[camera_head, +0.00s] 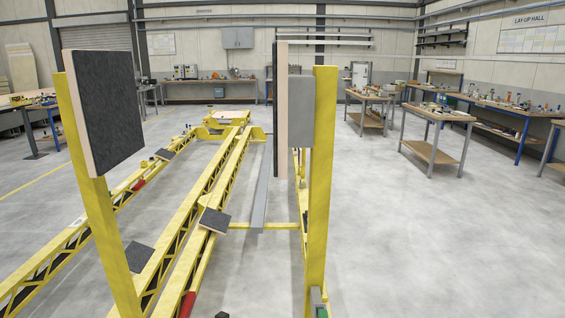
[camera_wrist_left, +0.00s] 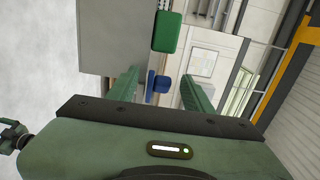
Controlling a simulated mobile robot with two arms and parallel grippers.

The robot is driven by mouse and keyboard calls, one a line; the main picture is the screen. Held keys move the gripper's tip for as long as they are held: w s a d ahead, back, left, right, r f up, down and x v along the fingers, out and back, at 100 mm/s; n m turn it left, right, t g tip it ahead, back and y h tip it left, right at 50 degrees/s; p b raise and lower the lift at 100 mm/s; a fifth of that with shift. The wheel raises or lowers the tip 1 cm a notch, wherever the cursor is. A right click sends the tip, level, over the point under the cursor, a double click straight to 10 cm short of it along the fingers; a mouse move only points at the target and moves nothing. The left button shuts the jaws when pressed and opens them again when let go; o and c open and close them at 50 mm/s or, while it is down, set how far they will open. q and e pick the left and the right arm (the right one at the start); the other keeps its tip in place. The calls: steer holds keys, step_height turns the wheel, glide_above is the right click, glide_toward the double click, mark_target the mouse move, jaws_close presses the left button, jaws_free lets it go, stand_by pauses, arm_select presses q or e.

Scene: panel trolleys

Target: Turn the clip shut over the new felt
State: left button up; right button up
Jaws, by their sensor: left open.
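In the left wrist view my left gripper (camera_wrist_left: 160,76) is open, its two green fingers apart. A blue knob-like part (camera_wrist_left: 155,83) shows between the fingers, and a green rounded block (camera_wrist_left: 167,32) lies just beyond it. I cannot tell which of these is the clip, or whether the fingers touch the blue part. In the head view a dark felt-faced pad (camera_head: 103,95) is on the left yellow post. A pale board with dark facing (camera_head: 280,110) stands edge-on at the right post. Which felt is new is unclear. Neither gripper shows in the head view.
The yellow right post (camera_head: 320,170) carries a grey plate (camera_head: 301,110) and, low down, a small green part (camera_head: 322,312). Yellow trolley rails (camera_head: 190,220) with small dark pads run away from me. Benches (camera_head: 437,118) stand at right; the floor (camera_head: 440,240) there is clear.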

arm_select(q)
jaws_close()
steer(key=shift+w+d+r, duration=0.1)
steer(key=shift+w+d, duration=0.15)
steer(key=shift+d, duration=0.15)
stand_by(0.4)
jaws_free()
steer(key=shift+s, duration=0.1)
steer(key=shift+a+f, duration=0.15)
steer(key=shift+f, duration=0.05)
